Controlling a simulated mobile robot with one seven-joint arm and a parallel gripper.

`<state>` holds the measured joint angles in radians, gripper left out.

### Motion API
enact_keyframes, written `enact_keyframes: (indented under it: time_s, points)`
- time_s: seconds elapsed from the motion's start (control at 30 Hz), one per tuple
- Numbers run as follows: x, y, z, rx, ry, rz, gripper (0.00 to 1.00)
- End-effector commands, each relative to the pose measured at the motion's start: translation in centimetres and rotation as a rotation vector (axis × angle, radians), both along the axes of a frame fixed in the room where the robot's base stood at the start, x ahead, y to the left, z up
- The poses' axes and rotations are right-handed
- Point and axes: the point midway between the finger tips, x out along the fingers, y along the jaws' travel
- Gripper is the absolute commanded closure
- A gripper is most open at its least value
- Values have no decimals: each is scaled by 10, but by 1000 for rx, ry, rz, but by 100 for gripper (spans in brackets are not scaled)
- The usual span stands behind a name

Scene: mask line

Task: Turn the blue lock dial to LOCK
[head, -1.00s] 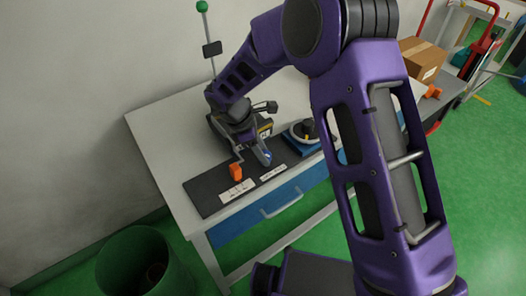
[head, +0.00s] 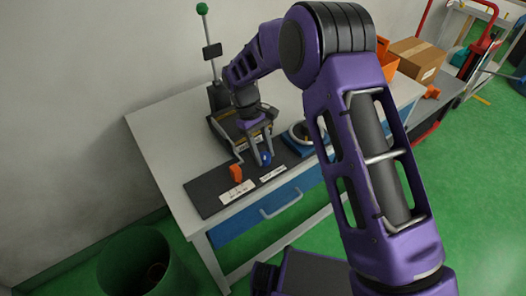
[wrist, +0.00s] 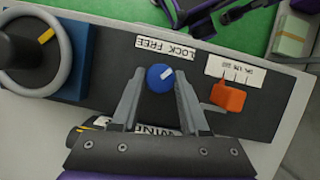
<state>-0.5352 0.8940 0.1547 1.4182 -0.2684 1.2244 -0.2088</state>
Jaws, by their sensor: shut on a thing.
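The blue lock dial (wrist: 160,78) is a small round knob with a white pointer line on the dark panel, and it also shows in the head view (head: 266,158). Its pointer slants up and to the right in the wrist view. A white label with LOCK and FREE (wrist: 165,47) lies just above it there, upside down. My gripper (wrist: 158,88) has one finger on each side of the dial and is shut on it. In the head view, my gripper (head: 260,155) reaches down onto the panel from behind.
An orange switch (wrist: 229,97) with a scale label stands right of the dial in the wrist view, near one finger. A black knob with a grey ring on a blue base (wrist: 78,62) stands left. A green bin (head: 140,262) is on the floor.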

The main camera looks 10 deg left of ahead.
Motion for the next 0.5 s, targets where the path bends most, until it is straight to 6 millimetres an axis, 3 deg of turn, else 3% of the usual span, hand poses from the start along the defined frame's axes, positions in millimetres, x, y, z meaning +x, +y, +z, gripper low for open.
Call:
enact_keyframes:
  time_s: [0.5]
  points:
    - [1,-1,0,0,0,-156,100]
